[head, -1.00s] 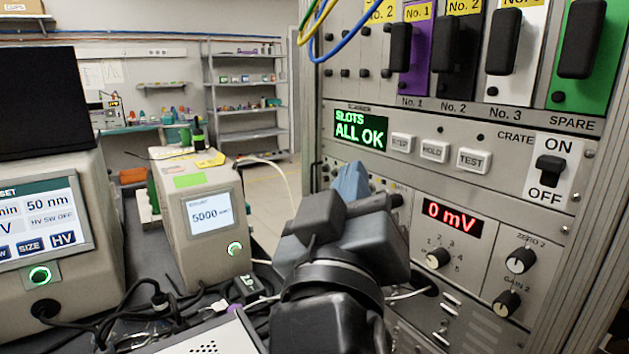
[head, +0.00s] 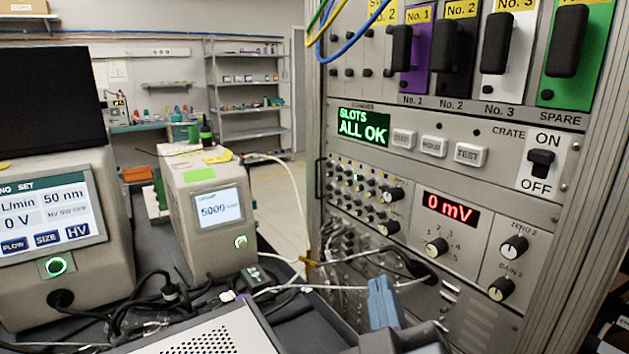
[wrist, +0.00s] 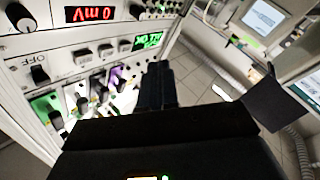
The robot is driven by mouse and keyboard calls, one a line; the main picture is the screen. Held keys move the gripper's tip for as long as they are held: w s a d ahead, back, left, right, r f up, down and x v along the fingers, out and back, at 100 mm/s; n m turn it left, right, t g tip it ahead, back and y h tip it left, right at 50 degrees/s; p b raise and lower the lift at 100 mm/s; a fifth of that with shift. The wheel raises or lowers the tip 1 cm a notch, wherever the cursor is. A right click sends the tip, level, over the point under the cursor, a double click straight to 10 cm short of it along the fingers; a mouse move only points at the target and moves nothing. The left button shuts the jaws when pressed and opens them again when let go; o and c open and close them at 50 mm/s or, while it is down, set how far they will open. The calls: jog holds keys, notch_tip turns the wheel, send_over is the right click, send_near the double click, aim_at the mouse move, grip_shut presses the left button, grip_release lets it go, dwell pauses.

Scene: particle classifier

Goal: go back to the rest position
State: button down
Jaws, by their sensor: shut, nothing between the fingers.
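My gripper (head: 383,300) shows at the lower right of the head view as a blue-grey tip, with the dark arm below it cut off by the lower edge. In the wrist view the dark fingers (wrist: 157,85) stand side by side, closed, with nothing between them. The gripper is in front of the lower part of the rack (head: 470,195) and holds nothing. I cannot tell how far its tip is from the panel.
The rack has an ON/OFF switch (head: 541,163), knobs and cables. Two instruments, one reading 5000 (head: 212,205) and one with a touch screen (head: 50,215), stand at left. A perforated metal box (head: 205,340) is at the front. Open floor shows behind.

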jog(key=s+d+f+g+y, duration=0.1)
jog(key=s+d+f+g, duration=0.1)
jog(key=s+d+f, duration=0.35)
jog(key=s+d+f+g+y, duration=0.1)
jog(key=s+d+f+y, duration=0.1)
jog(key=s+f, duration=0.65)
jog(key=s+d+m+g+h, duration=0.1)
jog(key=s+d+m, duration=0.2)
jog(key=s, duration=0.7)
jog(key=s+d+f+m+h, duration=0.1)
jog(key=s+d+m, duration=0.2)
jog(key=s, duration=0.6)
jog(key=shift+s+d+g, duration=0.15)
jog(key=shift+s+g, duration=0.25)
